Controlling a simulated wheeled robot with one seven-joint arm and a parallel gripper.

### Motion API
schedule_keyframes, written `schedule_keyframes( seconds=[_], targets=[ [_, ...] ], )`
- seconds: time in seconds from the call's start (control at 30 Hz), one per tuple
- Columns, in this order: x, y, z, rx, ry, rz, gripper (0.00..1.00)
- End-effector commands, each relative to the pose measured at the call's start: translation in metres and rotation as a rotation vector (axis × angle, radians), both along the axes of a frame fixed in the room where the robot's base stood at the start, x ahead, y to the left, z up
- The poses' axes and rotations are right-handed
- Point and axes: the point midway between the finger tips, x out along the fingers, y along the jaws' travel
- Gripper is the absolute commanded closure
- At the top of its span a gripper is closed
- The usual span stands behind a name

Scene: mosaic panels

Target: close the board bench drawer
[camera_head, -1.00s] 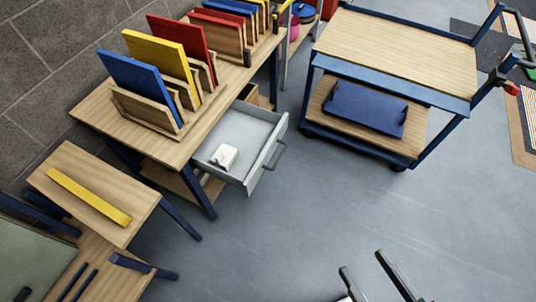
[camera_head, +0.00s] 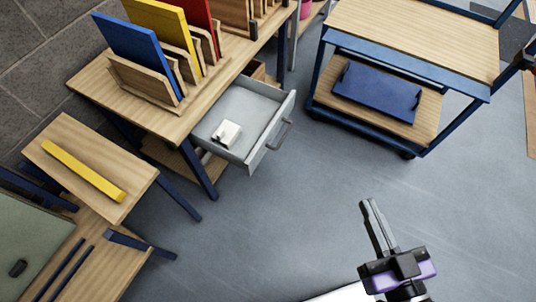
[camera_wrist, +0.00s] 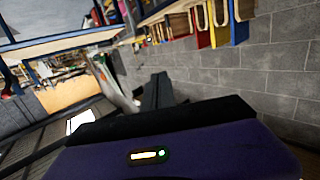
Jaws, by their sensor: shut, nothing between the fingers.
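The board bench drawer (camera_head: 248,157) is grey and stands pulled out from under the wooden board bench (camera_head: 193,119) in the head view. A small white object (camera_head: 227,133) lies inside it. The drawer's handle (camera_head: 280,135) is on its front, facing right. My gripper (camera_head: 371,208) is shut and empty, over the floor to the lower right of the drawer and apart from it. In the wrist view the shut fingers (camera_wrist: 157,88) point toward a grey block wall, and the drawer cannot be made out clearly.
A blue-framed trolley (camera_head: 400,67) with a blue tray (camera_head: 376,93) on its lower shelf stands to the right of the drawer. A low wooden table (camera_head: 88,165) with a yellow bar is at left. The floor (camera_head: 290,205) between gripper and drawer is clear.

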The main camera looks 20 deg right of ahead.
Motion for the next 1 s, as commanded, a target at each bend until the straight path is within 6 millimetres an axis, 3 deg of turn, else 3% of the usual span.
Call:
schedule_keyframes(
  seconds=[0.03, 0.3, 0.6, 0.8, 0.9, 1.0],
  targets=[
    [0.017, -0.011, -0.027, 0.019, -0.013, -0.023, 1.00],
    [0.100, -0.065, -0.132, 0.225, 0.041, -0.128, 1.00],
    [0.199, -0.103, -0.237, 0.597, 0.174, -0.149, 1.00],
    [0.262, -0.096, -0.276, 0.913, 0.293, -0.046, 1.00],
    [0.285, -0.077, -0.281, 1.082, 0.373, 0.062, 1.00],
    [0.289, -0.053, -0.279, 1.220, 0.464, 0.177, 1.00]
  ],
)
